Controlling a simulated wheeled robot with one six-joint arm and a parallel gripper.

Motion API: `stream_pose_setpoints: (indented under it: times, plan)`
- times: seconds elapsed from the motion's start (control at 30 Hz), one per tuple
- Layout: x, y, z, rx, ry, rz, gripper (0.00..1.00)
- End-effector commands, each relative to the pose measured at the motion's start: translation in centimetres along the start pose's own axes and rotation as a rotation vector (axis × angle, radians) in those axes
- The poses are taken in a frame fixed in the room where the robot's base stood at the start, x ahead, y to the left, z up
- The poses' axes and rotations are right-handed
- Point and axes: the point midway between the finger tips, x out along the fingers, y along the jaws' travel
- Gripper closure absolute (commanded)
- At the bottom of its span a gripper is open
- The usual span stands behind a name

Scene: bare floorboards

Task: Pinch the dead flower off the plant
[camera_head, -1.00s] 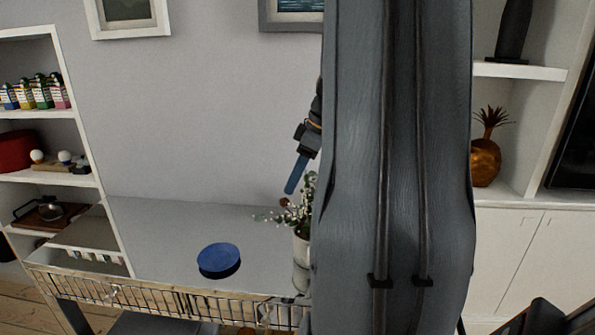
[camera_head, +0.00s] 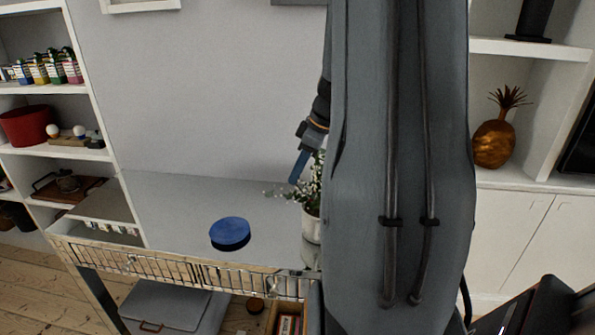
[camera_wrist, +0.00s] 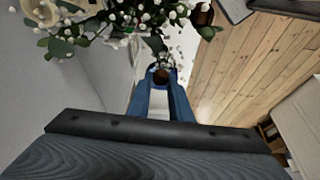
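The plant (camera_head: 308,192) has green leaves and small white blooms in a white pot (camera_head: 312,230), partly hidden behind my arm. Its leaves and blooms (camera_wrist: 100,22) fill the top left of the wrist view. The dead flower (camera_wrist: 160,76) is a small, round brown head between the tips of my blue fingers in the wrist view. My gripper (camera_wrist: 163,80) has a visible gap between its fingers, with the flower in it. I cannot tell whether the fingers touch it. In the head view my gripper (camera_head: 294,181) points down at the plant's left side, and the flower is hidden.
A blue round object (camera_head: 230,232) sits on the grey tabletop (camera_head: 180,205) left of the plant. The tabletop between them is clear. White shelves (camera_head: 50,100) stand at the left, and a pineapple ornament (camera_head: 494,135) stands on a shelf at the right.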

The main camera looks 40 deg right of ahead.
Motion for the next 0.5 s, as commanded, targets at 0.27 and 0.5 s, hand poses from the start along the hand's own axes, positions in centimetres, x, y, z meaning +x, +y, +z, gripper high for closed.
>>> stream_pose_setpoints:
  times: [0.27, 0.5]
  plan:
    - [-0.02, 0.0, -0.01, 0.0, 0.0, 0.0, 1.0]
    - [-0.09, 0.0, -0.04, 0.0, 0.0, 0.0, 1.0]
